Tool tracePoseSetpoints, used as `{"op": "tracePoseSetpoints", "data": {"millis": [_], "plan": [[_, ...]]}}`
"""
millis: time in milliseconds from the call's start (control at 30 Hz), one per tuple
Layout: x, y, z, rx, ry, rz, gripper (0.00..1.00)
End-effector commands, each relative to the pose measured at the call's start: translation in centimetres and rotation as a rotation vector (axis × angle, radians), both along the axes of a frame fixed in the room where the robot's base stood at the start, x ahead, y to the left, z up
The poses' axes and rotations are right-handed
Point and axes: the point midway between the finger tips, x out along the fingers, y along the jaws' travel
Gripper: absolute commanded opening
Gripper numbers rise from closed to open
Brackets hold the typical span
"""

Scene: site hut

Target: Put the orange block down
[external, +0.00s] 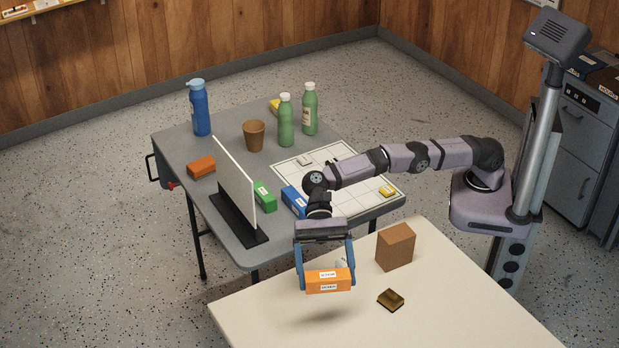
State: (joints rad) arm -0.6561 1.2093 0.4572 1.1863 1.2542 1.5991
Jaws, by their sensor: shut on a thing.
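My gripper (325,268) is shut on an orange block (330,281) with white labels. It holds the block in the air above the cream table (265,316) in the foreground. A soft shadow lies on that table below the block, apart from it. A second orange block (201,167), darker, lies on the grey table (177,152) behind, left of a white upright panel (234,174).
The grey table holds a blue bottle (200,110), two green bottles (286,122), a brown cup (254,136), and green (264,197) and blue (294,201) blocks.

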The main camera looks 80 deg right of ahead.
Motion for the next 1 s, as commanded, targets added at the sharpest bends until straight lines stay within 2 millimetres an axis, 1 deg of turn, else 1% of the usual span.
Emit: {"op": "tracePoseSetpoints", "data": {"millis": [33,133,267,367,533,700,933,1000], "plan": [[-0.6,0.3,-0.6,0.003,-0.001,0.016,0.60],[-1.2,0.6,-1.1,0.004,-0.001,0.034,0.60],[-1.5,0.7,-1.3,0.004,-0.001,0.042,0.60],[-1.5,0.7,-1.8,0.002,0.001,0.041,0.60],[-1.5,0.6,-4.2,0.001,0.002,0.040,0.60],[-1.5,0.6,-5.9,0.002,0.001,0.040,0.60],[-1.4,0.6,-6.4,0.003,-0.001,0.040,0.60],[-1.4,0.6,-6.8,0.002,0.000,0.040,0.60]]}}
